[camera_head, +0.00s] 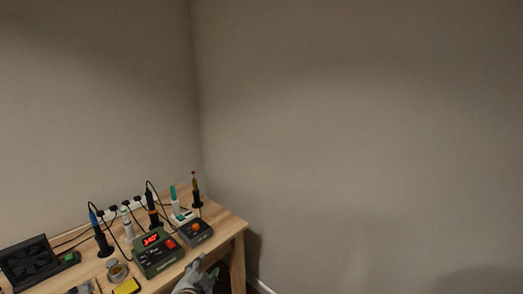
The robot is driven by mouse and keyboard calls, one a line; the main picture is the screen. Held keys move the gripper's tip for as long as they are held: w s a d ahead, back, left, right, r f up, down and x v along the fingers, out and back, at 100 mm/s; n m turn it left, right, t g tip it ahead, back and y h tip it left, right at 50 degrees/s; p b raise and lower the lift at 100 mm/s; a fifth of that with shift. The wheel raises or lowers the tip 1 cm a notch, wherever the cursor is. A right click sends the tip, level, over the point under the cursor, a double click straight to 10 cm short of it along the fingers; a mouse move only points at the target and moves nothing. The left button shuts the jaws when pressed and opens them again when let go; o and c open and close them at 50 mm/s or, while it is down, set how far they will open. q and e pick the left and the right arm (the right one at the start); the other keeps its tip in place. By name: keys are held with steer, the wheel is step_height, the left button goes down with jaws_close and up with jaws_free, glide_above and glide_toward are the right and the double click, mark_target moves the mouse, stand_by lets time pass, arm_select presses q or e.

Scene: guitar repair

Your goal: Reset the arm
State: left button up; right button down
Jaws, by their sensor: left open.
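My left gripper (196,279) shows at the bottom edge of the head view, in front of the wooden table's (226,226) near edge. It is open, and I see nothing between its fingers. Most of my left arm is out of the picture. My right gripper is not in view.
On the table stand a green soldering station (157,253) with a red display, a smaller dark unit (195,233), several upright tools, a power strip (123,208), a black fan-like box (30,261) and a yellow item (127,286). Bare walls fill the rest; the right side is clear.

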arm_select(q)
steer(key=s+a+f+n+g, duration=0.2)
steer(key=s+f+n+g, duration=0.3)
steer(key=s, duration=0.7)
steer(key=s+a+f+n+g, duration=0.3)
steer(key=s+f+g, duration=0.3)
steer(key=s, duration=0.5)
step_height(320, 180, down, 32)
steer(key=s+a+p, duration=0.2)
steer(key=p, duration=0.1)
steer(key=s+a+f+p, duration=0.1)
steer(key=s+a+f, duration=0.3)
steer(key=s+f, duration=0.4)
steer(key=s+a+f+m+g, duration=0.1)
steer(key=s+a+f, duration=0.3)
steer(key=s+f, duration=0.4)
steer(key=s, duration=0.4)
steer(key=shift+s+f+y+p, duration=0.25)
steer(key=shift+s+y+p, duration=0.1)
steer(key=shift+y+p, duration=0.05)
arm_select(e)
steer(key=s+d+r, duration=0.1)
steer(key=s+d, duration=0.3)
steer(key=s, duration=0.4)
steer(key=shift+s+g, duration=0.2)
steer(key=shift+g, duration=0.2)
